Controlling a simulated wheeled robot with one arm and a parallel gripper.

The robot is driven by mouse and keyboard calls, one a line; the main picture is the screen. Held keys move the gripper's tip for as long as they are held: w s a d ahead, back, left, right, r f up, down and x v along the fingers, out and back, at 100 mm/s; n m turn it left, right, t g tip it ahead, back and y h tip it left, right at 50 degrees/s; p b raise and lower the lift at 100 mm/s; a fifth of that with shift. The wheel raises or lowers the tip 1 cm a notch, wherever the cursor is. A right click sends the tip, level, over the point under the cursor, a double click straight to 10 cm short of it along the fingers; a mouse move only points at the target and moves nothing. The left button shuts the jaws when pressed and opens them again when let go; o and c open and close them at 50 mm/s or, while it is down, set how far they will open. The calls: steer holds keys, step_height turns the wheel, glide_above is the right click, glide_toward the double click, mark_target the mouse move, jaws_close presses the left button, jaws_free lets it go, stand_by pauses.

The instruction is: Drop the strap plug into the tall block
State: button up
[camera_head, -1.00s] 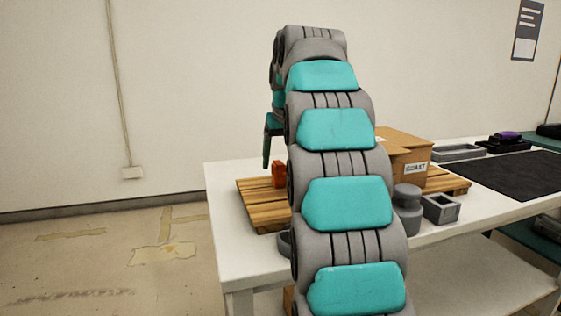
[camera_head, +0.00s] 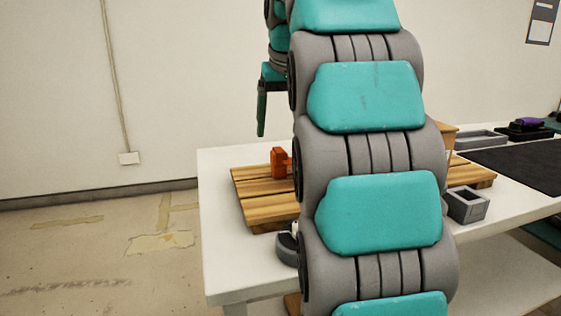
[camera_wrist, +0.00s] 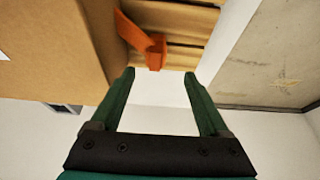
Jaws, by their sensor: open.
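An orange upright piece (camera_head: 279,162) stands on the wooden pallet at the table's left; it also shows in the wrist view (camera_wrist: 156,52), with a slanted orange arm. I cannot tell whether it is the strap plug. A grey square block (camera_head: 467,204) with an open hollow top stands on the table right of my arm; I cannot tell whether it is the tall block. My gripper (camera_wrist: 159,77) is open and empty, its green fingers apart, with the orange piece beyond the fingertips. In the head view my gripper (camera_head: 262,115) hangs above and left of the orange piece.
The slatted pallet (camera_head: 262,190) lies on the white table (camera_head: 222,255). A cardboard box (camera_wrist: 50,45) fills the wrist view's upper left. A grey curved object (camera_head: 286,249) sits near the front edge, partly behind my arm. A black mat (camera_head: 520,168) and grey tray (camera_head: 480,140) lie right.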

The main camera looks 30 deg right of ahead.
mark_target(279, 151)
steer(key=b+x, duration=0.1)
steer(key=x, duration=0.2)
steer(key=shift+f+b, duration=0.1)
steer(key=shift+b, duration=0.2)
steer(key=shift+w+d+f, duration=0.3)
steer(key=shift+f, duration=0.35)
steer(key=shift+x, duration=1.75)
steer(key=shift+w+d, duration=0.1)
steer(key=shift+c, duration=0.3)
jaws_close()
